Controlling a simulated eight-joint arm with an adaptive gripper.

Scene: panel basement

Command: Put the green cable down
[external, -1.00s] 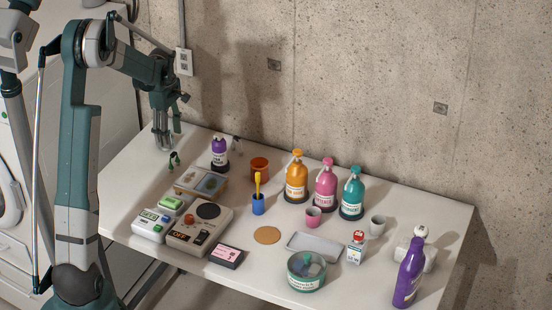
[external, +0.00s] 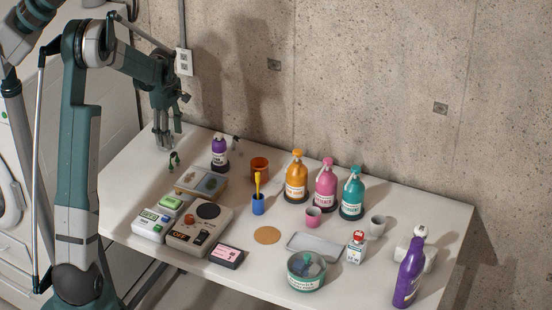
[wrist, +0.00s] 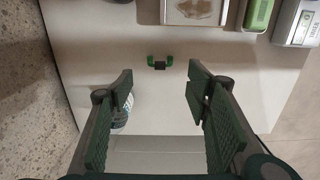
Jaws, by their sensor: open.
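The green cable (wrist: 160,62), a small dark green piece with a dark middle, lies on the white table (wrist: 95,45). In the external view the green cable (external: 174,160) is at the table's far left, near the back edge. My gripper (external: 163,142) hangs above the table just behind and left of it. In the wrist view my gripper (wrist: 160,88) is open, with its two fingers wide apart and nothing between them. The cable shows beyond the fingertips, apart from them.
A purple bottle (external: 220,153) stands right of the cable. Several pump bottles stand along the back. The concrete wall (external: 370,80) rises behind the table.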

